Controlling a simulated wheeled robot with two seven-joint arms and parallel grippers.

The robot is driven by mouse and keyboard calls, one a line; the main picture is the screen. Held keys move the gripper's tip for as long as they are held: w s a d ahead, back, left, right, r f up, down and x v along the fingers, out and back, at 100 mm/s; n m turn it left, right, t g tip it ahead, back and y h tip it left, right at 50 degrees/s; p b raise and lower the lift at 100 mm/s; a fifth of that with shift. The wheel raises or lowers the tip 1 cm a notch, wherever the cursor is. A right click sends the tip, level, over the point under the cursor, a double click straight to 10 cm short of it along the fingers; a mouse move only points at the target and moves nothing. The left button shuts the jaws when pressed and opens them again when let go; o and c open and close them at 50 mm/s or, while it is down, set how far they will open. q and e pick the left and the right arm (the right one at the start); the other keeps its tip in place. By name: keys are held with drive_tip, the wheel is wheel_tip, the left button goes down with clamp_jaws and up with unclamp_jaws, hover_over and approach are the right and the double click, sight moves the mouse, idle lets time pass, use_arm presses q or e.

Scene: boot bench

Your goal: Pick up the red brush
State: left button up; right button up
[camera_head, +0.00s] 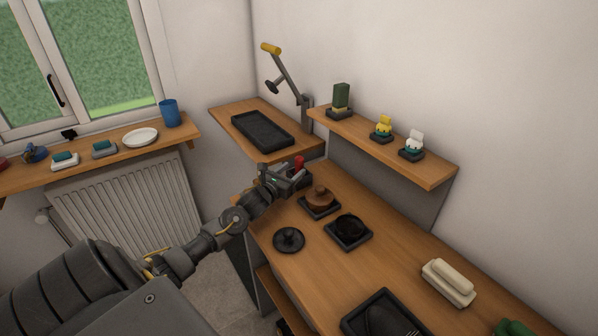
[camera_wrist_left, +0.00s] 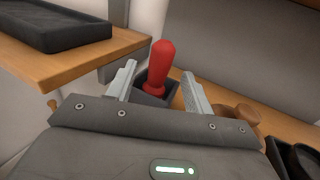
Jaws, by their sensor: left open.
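The red brush (camera_head: 299,162) stands at the back end of the wooden bench. In the left wrist view its red handle (camera_wrist_left: 161,62) points up out of a dark holder (camera_wrist_left: 153,92); its lower part is hidden in the holder. My left gripper (camera_head: 290,177) is open at the brush. In the left wrist view the two fingers of the left gripper (camera_wrist_left: 158,85) stand apart, and the handle shows between them, beyond the gripper body. I cannot tell whether a finger touches it. My right gripper is not in view.
A brown lidded pot (camera_head: 319,196), a dark tray with a round black item (camera_head: 349,229) and a black disc (camera_head: 289,239) stand close by on the bench. A shelf (camera_head: 435,174) overhangs at right. A raised wooden board with a black tray (camera_head: 262,131) lies behind.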

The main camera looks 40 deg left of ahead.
sight(297, 165)
use_arm(q)
drive_tip(key=w, duration=0.1)
drive_tip(key=w+p, duration=0.1)
drive_tip(key=w, duration=0.2)
drive_tip(key=shift+a+r, duration=0.2)
drive_tip(key=shift+r, duration=0.1)
drive_tip(key=shift+w+f+p, duration=0.1)
drive_tip(key=shift+w+p, duration=0.2)
drive_tip(key=shift+w, duration=0.15)
drive_tip(key=shift+c, duration=0.4)
drive_tip(key=c, duration=1)
